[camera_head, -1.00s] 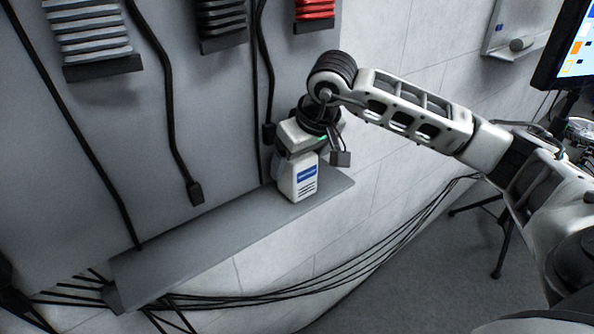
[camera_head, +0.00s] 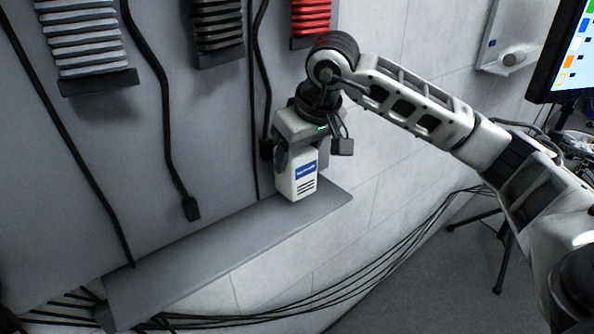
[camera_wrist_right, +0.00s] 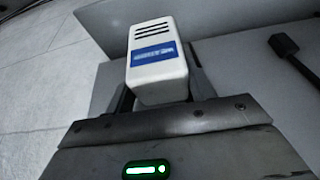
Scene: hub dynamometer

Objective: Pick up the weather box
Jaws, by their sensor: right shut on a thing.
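The weather box (camera_head: 304,175) is a small white box with a blue label and dark slots. It stands upright at the right end of a grey shelf (camera_head: 230,243) in the head view; I cannot tell whether its base touches the shelf. My right gripper (camera_head: 293,160) comes down from above and is shut on the box's upper part. In the right wrist view the box (camera_wrist_right: 157,72) sits between the fingers, which are partly hidden by the gripper body. My left gripper is not in view.
Grey, black and red ribbed blocks (camera_head: 88,45) hang on the grey panel above the shelf. Black cables hang down, one ending in a plug (camera_head: 191,208) above the shelf. A cable bundle (camera_head: 390,245) runs below. A screen (camera_head: 570,55) stands at the right.

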